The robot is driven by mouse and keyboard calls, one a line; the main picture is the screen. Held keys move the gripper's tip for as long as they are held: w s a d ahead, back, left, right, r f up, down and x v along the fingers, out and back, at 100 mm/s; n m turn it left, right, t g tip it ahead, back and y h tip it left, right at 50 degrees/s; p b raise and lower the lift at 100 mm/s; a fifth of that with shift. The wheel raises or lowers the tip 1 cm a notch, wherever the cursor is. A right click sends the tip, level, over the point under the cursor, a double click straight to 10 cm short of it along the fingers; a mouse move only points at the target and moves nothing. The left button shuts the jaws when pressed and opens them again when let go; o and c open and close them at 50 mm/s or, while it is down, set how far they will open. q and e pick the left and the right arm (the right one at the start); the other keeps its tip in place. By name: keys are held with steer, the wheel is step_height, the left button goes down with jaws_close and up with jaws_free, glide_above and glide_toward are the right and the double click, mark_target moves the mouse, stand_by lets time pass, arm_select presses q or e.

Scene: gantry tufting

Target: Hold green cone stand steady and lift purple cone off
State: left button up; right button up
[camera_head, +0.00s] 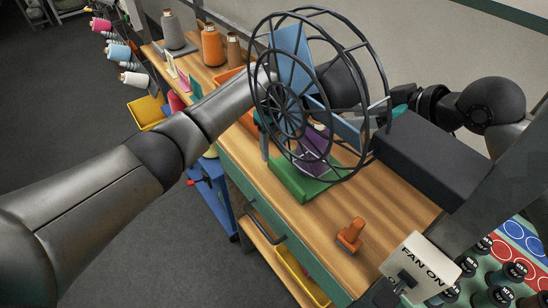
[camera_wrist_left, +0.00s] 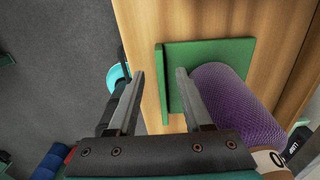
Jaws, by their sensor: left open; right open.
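The green cone stand (camera_head: 290,184) sits on the wooden bench, with the purple cone (camera_head: 312,152) on it, both partly behind a black wire cage. In the left wrist view the stand (camera_wrist_left: 212,50) lies below the fingers, and the purple cone (camera_wrist_left: 232,105) leans at the right, outside them. My left gripper (camera_wrist_left: 159,76) is open and empty; its fingers appear either side of the stand's left edge, but contact is unclear. My right gripper (camera_head: 374,116) comes in from the right behind the cage, right of the purple cone, its fingers partly hidden.
The round wire cage (camera_head: 335,95) blocks much of the head view. A dark box (camera_head: 425,155) lies right of the stand. An orange object (camera_head: 351,235) stands on the bench front. Grey (camera_head: 173,32) and orange (camera_head: 212,46) cones stand at the back. Bench surface between stand and orange object is clear.

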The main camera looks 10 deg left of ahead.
mark_target(274, 161)
arm_select(q)
steer(key=shift+f, duration=2.25)
jaws_close()
